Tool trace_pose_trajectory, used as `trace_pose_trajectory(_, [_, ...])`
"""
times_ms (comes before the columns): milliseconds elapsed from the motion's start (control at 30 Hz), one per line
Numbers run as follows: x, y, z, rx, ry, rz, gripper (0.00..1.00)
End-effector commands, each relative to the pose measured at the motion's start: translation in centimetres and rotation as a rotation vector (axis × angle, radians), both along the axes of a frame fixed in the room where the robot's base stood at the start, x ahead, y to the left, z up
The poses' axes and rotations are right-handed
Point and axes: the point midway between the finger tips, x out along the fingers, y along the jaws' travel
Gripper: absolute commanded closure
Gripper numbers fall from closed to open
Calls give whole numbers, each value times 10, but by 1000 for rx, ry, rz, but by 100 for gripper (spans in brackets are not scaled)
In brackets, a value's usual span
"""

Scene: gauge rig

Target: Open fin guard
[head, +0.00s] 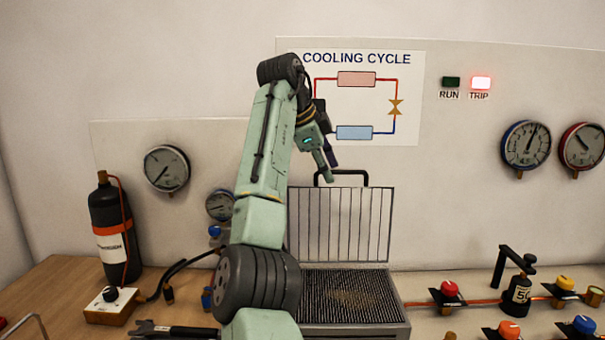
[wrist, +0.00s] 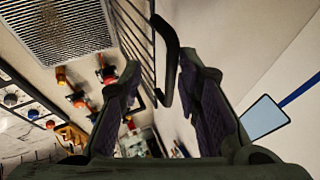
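The fin guard (head: 340,222) is a wire grille standing upright at the back edge of the finned block (head: 350,297), whose dark fins lie uncovered with a brownish patch. The guard's black handle (head: 352,173) is at its top edge. My gripper (head: 331,165) is just above the handle's left end in the head view. In the wrist view my gripper (wrist: 160,68) is open, with the handle (wrist: 172,60) showing between its fingers. I cannot tell whether a finger touches it. The guard's bars (wrist: 135,35) and the fins (wrist: 62,30) also show there.
A black gas bottle (head: 110,230) and a small box with a knob (head: 112,303) stand at the left. Colored valve knobs (head: 450,289) and a black-handled valve (head: 517,290) are at the right. Gauges (head: 166,169) hang on the back panel. The red TRIP lamp (head: 481,83) is lit.

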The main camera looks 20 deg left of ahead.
Motion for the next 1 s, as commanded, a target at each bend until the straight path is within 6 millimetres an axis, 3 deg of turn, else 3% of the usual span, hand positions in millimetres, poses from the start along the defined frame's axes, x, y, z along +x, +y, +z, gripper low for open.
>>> trace_pose_trajectory(133, [-25, 20, -1, 3, -2, 8, 70])
trace_pose_trajectory(400, [-57, 38, 0, 1, -1, 5, 70])
trace_pose_trajectory(800, [-63, 39, 0, 0, 0, 2, 71])
trace_pose_trajectory(1000, [-58, 41, 0, -10, -30, 24, 84])
